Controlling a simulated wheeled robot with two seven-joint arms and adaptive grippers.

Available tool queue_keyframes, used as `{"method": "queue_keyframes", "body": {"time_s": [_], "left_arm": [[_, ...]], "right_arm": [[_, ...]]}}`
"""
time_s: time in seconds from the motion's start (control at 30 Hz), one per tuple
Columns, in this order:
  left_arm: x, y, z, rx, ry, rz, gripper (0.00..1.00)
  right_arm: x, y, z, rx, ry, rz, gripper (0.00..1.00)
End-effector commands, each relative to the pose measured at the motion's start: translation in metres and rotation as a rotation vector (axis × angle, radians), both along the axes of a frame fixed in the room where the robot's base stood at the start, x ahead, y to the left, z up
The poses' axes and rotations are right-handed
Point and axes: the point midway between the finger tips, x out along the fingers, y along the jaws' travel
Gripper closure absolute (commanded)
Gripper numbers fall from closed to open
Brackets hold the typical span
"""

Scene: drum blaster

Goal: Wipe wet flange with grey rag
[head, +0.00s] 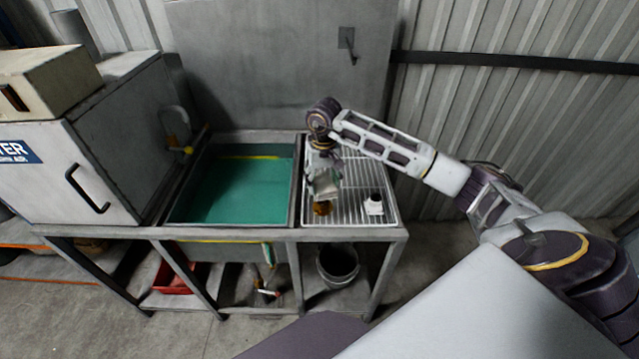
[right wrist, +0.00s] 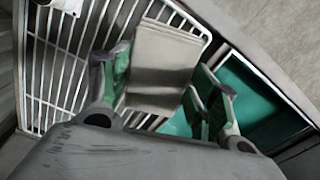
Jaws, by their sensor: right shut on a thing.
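The grey rag (head: 325,187) hangs in my right gripper (head: 324,171) over the wire rack to the right of the basin. In the right wrist view the rag (right wrist: 164,62) is a flat, folded-looking grey piece between the green-padded fingers of my right gripper (right wrist: 163,72), which is shut on it. A small brown-orange piece (head: 322,208), perhaps the flange, shows just below the rag on the rack. I cannot tell whether the rag touches it, and the rag hides it in the wrist view. My left gripper is not in view.
The basin with green liquid (head: 235,190) is left of the rack. A grey cabinet (head: 110,140) stands farther left. A dark bucket (head: 338,266) sits below.

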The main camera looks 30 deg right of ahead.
Motion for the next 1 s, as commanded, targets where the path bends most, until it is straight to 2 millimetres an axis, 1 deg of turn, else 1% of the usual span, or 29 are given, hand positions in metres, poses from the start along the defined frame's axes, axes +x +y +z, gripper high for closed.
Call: {"method": "queue_keyframes", "body": {"time_s": [0.3, 0.47, 0.67, 1.0], "left_arm": [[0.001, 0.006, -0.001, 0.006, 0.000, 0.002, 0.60], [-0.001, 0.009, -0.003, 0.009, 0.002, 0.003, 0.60], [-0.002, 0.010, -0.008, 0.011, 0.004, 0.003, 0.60], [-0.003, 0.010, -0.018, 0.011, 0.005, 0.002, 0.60]], "right_arm": [[0.000, 0.000, -0.001, 0.000, 0.000, 0.001, 0.59], [0.000, 0.000, -0.005, 0.000, 0.000, 0.001, 0.59], [0.000, 0.001, -0.015, 0.001, 0.001, 0.001, 0.59], [0.000, 0.001, -0.039, 0.001, 0.001, 0.002, 0.59]]}}
